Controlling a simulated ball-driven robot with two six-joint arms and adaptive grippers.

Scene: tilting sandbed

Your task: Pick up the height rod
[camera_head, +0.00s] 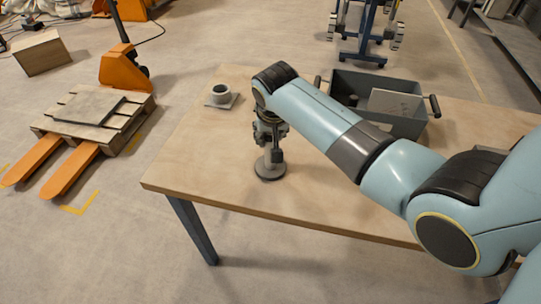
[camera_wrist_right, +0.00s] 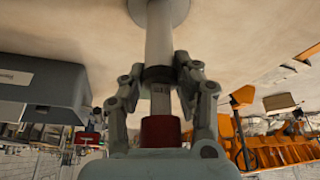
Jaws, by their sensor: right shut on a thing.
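The height rod shows in the wrist view as a pale upright shaft (camera_wrist_right: 159,35) with a dark collar, a red part at its other end and a round foot. In the head view its round grey foot (camera_head: 270,169) is at the table's front left, seemingly resting on the top. My right gripper (camera_head: 270,134) comes down over the rod from above and hides most of it. In the wrist view the right gripper's fingers (camera_wrist_right: 160,76) are shut on the rod from both sides, near the dark collar. My left gripper is not in view.
A grey socket on a square plate (camera_head: 221,96) stands behind the rod on the wooden table (camera_head: 210,150). A dark grey bin (camera_head: 345,88) with a pale panel in it is at the back right, partly behind my arm. An orange pallet truck (camera_head: 122,68) stands left of the table.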

